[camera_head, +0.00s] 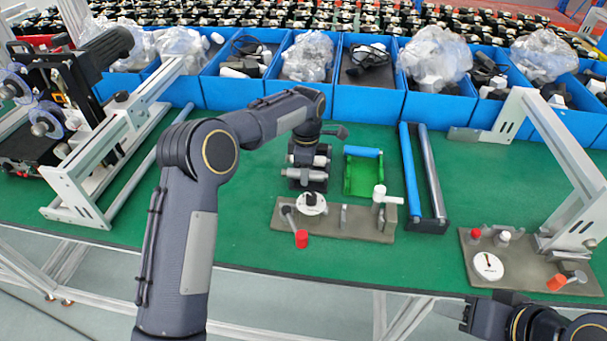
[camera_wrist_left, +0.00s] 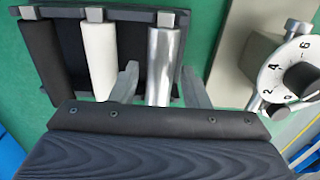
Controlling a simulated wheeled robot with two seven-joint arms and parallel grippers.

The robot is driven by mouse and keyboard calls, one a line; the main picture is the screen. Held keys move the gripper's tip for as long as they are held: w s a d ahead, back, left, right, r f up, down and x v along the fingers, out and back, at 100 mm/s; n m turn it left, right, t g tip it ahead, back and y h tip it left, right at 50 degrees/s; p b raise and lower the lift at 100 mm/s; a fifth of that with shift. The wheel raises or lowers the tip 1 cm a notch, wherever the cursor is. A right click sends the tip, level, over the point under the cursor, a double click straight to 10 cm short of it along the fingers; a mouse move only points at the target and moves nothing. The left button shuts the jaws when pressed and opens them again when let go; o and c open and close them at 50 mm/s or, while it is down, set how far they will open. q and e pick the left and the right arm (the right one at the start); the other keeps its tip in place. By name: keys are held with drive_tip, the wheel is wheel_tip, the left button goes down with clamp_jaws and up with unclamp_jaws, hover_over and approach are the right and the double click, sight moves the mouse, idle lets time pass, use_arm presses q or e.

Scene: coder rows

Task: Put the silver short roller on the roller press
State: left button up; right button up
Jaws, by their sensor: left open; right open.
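The silver short roller (camera_wrist_left: 163,62) lies in a black rack (camera_wrist_left: 137,13) beside a white roller (camera_wrist_left: 98,58) and a black roller (camera_wrist_left: 47,62). It also shows in the head view (camera_head: 304,174), partly under my left gripper (camera_head: 308,150). In the wrist view my left gripper (camera_wrist_left: 158,78) is open, one finger on each side of the silver roller; contact cannot be told. A grey-brown base (camera_head: 345,222) with a white dial (camera_head: 311,203) and red-tipped handle, likely the roller press, stands just in front of the rack. My right gripper (camera_head: 457,315) is open and empty at the bottom right.
A green holder with a blue roller (camera_head: 363,152) and a stand of long rollers (camera_head: 411,172) are right of the rack. A second dial fixture (camera_head: 515,272) stands at the right, a framed machine (camera_head: 90,185) at the left. Blue bins (camera_head: 368,102) line the back.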

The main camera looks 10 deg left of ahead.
use_arm(q)
clamp_jaws()
drive_tip(key=shift+r+p, duration=1.85)
drive_tip(key=shift+r, duration=0.45)
